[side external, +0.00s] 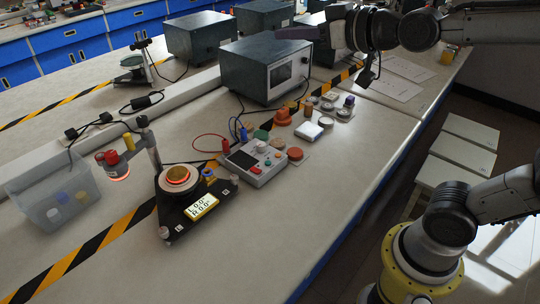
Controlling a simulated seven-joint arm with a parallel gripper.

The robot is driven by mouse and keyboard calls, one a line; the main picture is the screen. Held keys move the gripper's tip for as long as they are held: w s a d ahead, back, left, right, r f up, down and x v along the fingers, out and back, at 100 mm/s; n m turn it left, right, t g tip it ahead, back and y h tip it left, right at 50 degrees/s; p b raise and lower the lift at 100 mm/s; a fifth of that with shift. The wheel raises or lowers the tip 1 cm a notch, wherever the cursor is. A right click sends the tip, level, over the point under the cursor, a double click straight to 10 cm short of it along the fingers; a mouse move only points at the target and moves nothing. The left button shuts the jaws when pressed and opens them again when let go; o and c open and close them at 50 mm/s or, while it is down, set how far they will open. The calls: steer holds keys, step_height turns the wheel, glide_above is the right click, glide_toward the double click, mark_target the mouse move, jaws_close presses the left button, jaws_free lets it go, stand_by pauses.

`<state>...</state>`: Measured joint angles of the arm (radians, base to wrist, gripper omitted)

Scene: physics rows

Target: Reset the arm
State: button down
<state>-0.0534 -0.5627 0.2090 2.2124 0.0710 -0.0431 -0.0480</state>
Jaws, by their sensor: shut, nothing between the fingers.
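My gripper (284,33) is at the top centre of the side external view. It is held up in the air, with its fingers pointing left across the picture. The fingers look closed together, and nothing is held between them. In the picture the fingertips overlap the area above the grey box-shaped instrument (245,72). I cannot tell the height between them. My arm runs off to the right from the gripper.
A white block (309,132) lies nearby. The bench's front right is clear.

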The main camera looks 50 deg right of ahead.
steer(key=s+d+f+g, duration=0.2)
steer(key=s+f+g, duration=0.7)
steer(key=s+f, duration=0.7)
steer(key=s, duration=0.4)
steer(key=shift+g+h, duration=0.3)
steer(key=shift+h, duration=0.1)
